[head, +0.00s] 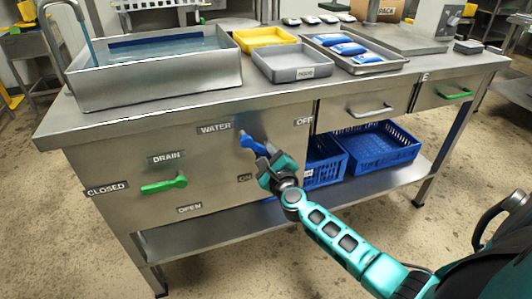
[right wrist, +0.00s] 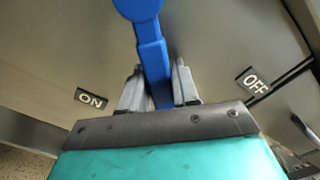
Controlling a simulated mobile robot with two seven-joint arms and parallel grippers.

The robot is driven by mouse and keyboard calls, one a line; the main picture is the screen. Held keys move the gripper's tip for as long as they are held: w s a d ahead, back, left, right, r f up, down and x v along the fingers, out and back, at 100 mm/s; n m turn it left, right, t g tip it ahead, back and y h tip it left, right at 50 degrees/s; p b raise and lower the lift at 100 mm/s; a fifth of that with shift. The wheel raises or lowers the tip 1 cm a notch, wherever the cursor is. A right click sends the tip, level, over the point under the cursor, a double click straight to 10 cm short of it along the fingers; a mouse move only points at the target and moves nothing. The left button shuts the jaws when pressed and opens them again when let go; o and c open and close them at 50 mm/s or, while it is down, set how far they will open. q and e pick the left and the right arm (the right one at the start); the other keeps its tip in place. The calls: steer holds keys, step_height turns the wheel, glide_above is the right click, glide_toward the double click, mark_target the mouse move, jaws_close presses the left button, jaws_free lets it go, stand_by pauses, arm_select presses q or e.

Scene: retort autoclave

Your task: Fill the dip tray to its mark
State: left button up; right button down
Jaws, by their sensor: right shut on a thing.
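The dip tray (head: 160,83) is the large steel basin at the left end of the bench. Water stands in it, and a dark blue band shows on its inner back wall just above the surface. A stream falls from the tap (head: 80,12) into it. The blue WATER lever (head: 248,141) slants down to the right, between the ON and OFF labels. My right gripper (head: 268,164) is shut on its lower end; in the right wrist view the lever (right wrist: 150,50) stands between the two fingers. My left gripper is out of view.
The green DRAIN lever (head: 163,185) points left towards CLOSED. A yellow tray (head: 264,45), a grey tray (head: 292,73) and a steel tray with blue pouches (head: 375,68) stand right of the basin. Blue crates (head: 368,160) sit on the lower shelf. Floor in front is clear.

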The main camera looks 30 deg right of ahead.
mark_target(269, 127)
steer(key=shift+s+d+r+n+p, duration=0.1)
steer(key=shift+d+r+n+p, duration=0.25)
steer(key=shift+n+p, duration=0.3)
steer(key=shift+d+r+n+p, duration=0.15)
steer(key=shift+r+n+p, duration=0.4)
steer(key=shift+p, duration=0.2)
steer(key=shift+s+d+r+n+p, duration=0.1)
steer(key=shift+d+r+n+p, duration=0.25)
steer(key=shift+n+p, duration=0.5)
step_height(269, 127, up, 2)
steer(key=n+p, duration=0.3)
steer(key=shift+d+r+n, duration=0.15)
steer(key=shift+n, duration=0.1)
steer(key=shift+r+n+p, duration=0.3)
steer(key=shift+n+p, duration=0.25)
steer(key=shift+n, duration=0.15)
steer(key=c, duration=0.9)
jaws_free()
